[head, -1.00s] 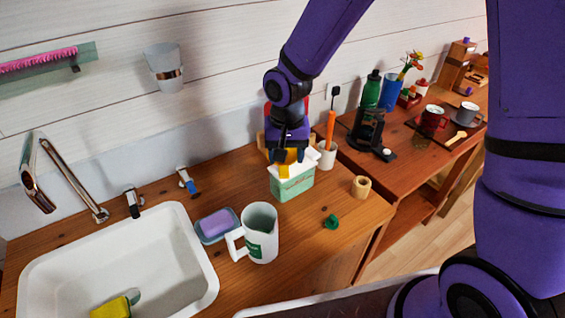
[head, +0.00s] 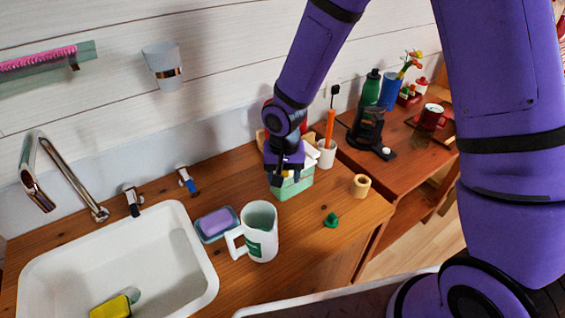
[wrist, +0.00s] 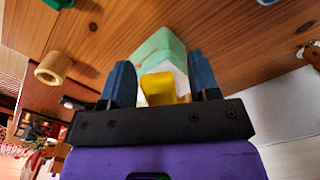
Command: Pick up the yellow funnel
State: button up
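The yellow funnel (wrist: 158,88) shows in the wrist view between the two blue-grey fingers of my gripper (wrist: 161,64). There is a gap on each side of it, so the fingers are apart and not closed on it. The funnel is in front of the white top of a green box (wrist: 160,45). In the head view my gripper (head: 287,180) is low at the green box (head: 296,187), and its fingers hide nearly all of the funnel. I cannot tell exactly what the funnel rests on.
A white cup with an orange item (head: 327,155) stands close to the right of the box. A white jug (head: 260,235), a wooden ring (head: 361,187) and a small green piece (head: 331,220) stand nearer the front. The sink (head: 110,260) is at left.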

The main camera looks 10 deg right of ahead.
jog(key=c, duration=0.9)
jog(key=shift+r, duration=0.1)
